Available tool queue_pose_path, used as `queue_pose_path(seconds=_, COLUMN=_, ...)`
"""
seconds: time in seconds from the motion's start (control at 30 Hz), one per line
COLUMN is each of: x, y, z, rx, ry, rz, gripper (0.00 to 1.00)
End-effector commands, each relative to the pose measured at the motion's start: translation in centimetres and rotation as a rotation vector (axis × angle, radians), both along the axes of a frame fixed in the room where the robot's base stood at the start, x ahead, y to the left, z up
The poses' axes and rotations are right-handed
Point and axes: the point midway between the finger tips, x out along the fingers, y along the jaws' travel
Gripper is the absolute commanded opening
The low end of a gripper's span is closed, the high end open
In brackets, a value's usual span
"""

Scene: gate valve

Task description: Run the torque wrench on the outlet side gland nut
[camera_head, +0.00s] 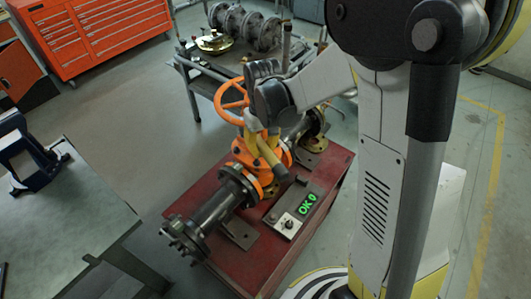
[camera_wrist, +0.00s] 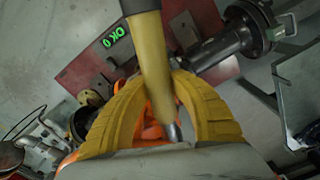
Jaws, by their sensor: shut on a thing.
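My gripper (camera_head: 256,128), with yellow ribbed fingers (camera_wrist: 158,82), is shut on the torque wrench (camera_head: 269,152). In the wrist view the wrench (camera_wrist: 150,48) is a yellow shaft with a dark grip at the top and a metal tip between the fingers. In the head view it slants down to the right, beside the orange gate valve (camera_head: 245,152), just below its orange handwheel (camera_head: 232,97). My gripper and the wrench cover the valve's gland area. The gland nuts are hidden, and I cannot tell whether the wrench tip sits on one.
The valve and its dark flanged pipe (camera_head: 212,208) lie on a red bench (camera_head: 262,262). A box with a green "OK 0" display (camera_head: 307,203) sits on it. A steel table with flanges (camera_head: 238,25) is behind, a grey table (camera_head: 60,225) left, an orange tool cabinet (camera_head: 95,30) far left.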

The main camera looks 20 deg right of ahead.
Motion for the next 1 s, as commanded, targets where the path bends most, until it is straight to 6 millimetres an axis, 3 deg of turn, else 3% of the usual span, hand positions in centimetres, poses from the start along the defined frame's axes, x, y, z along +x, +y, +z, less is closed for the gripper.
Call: queue_pose_path(seconds=1.0, x=0.76, y=0.16, z=0.05, rx=0.0, ry=0.0, rz=0.0, gripper=0.0)
